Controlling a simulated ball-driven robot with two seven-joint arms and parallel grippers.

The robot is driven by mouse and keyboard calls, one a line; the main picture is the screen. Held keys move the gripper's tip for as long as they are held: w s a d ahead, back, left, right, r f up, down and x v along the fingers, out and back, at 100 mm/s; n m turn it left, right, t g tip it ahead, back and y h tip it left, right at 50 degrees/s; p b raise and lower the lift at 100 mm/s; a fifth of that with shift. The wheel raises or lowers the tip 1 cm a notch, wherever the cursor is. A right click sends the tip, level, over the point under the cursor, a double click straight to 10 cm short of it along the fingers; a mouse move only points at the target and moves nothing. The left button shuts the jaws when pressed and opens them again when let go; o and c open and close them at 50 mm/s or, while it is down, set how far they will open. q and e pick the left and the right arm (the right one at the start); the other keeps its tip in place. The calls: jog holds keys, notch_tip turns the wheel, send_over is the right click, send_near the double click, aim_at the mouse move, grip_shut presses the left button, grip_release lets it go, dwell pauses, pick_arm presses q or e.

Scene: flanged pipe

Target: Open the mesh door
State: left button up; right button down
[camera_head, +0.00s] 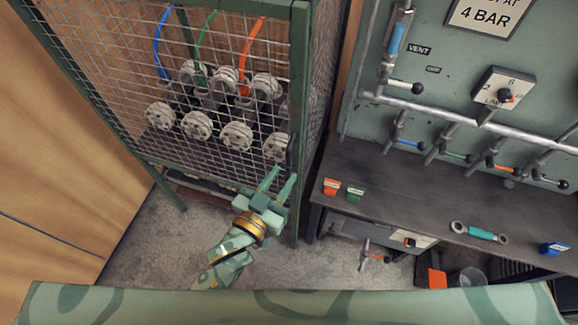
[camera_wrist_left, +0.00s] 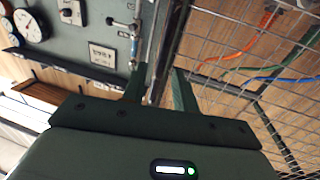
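The mesh door (camera_head: 215,75) is wire mesh in a green frame on the front of the cage. It looks shut, with its right edge along the green corner post (camera_head: 299,70). A small dark handle (camera_head: 290,152) shows at that edge, low down. My left gripper (camera_head: 281,176) is just below the handle, with its fingers apart and nothing clearly between them. In the left wrist view the two fingers (camera_wrist_left: 159,90) are also apart, close to the mesh (camera_wrist_left: 245,60) and its frame. Whether they touch the handle I cannot tell. My right gripper is in neither view.
Behind the mesh are several pale flanged fittings (camera_head: 236,136) and blue, green and orange hoses. At right is a dark bench (camera_head: 400,190) with small coloured blocks and a teal-gripped piece, below a valve panel (camera_head: 450,75). A wooden wall (camera_head: 60,150) stands at left.

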aim_at(287, 170)
pick_arm(q)
jog(key=shift+x, duration=1.95)
jog(key=shift+s, duration=0.1)
grip_shut()
